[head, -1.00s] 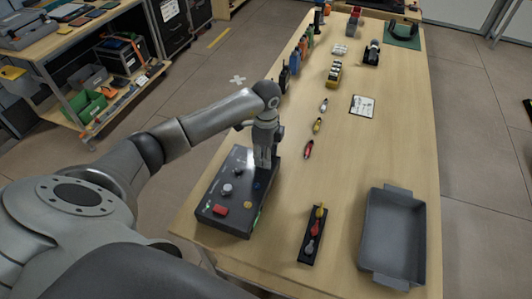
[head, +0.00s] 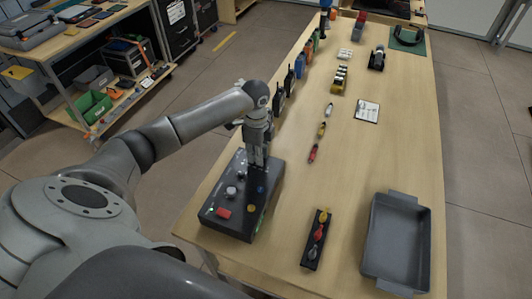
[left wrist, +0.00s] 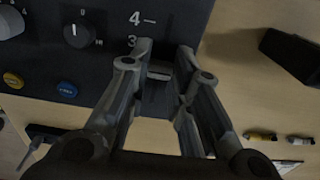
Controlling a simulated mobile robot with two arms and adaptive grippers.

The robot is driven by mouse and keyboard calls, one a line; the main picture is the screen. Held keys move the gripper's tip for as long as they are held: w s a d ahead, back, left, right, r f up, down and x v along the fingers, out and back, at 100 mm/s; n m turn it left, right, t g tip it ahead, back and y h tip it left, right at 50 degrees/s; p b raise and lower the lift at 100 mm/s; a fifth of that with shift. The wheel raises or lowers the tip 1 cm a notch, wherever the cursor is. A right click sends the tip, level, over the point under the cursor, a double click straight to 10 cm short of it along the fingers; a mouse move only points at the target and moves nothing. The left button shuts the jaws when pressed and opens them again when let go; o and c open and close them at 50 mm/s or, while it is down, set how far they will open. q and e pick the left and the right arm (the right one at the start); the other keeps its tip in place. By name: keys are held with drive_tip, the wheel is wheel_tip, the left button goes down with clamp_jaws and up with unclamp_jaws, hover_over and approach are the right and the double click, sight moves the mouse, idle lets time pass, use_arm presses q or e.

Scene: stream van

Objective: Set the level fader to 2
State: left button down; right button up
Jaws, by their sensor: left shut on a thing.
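The dark control box (head: 232,224) lies at the near left of the table. My left gripper (head: 257,162) points down at its far end. In the left wrist view my left gripper (left wrist: 165,52) is shut on a small grey piece, the level fader's cap (left wrist: 160,72), seen between the fingers. The printed marks 4 and 3 show beside the fingertips; lower marks are hidden by the gripper, so I cannot read the setting. My right gripper is not in view.
On the box are a red button (head: 223,212), a yellow button (head: 251,208), a blue button (left wrist: 66,89) and knobs (left wrist: 80,31). A grey tray (head: 397,279) and a black holder (head: 310,255) with coloured pieces stand to the right.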

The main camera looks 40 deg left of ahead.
use_arm(q)
drive_tip(key=c, duration=1.3)
unclamp_jaws()
drive_tip(key=shift+d, duration=0.1)
wheel_tip(320, 180, up, 12)
drive_tip(key=shift+s+f, duration=0.1)
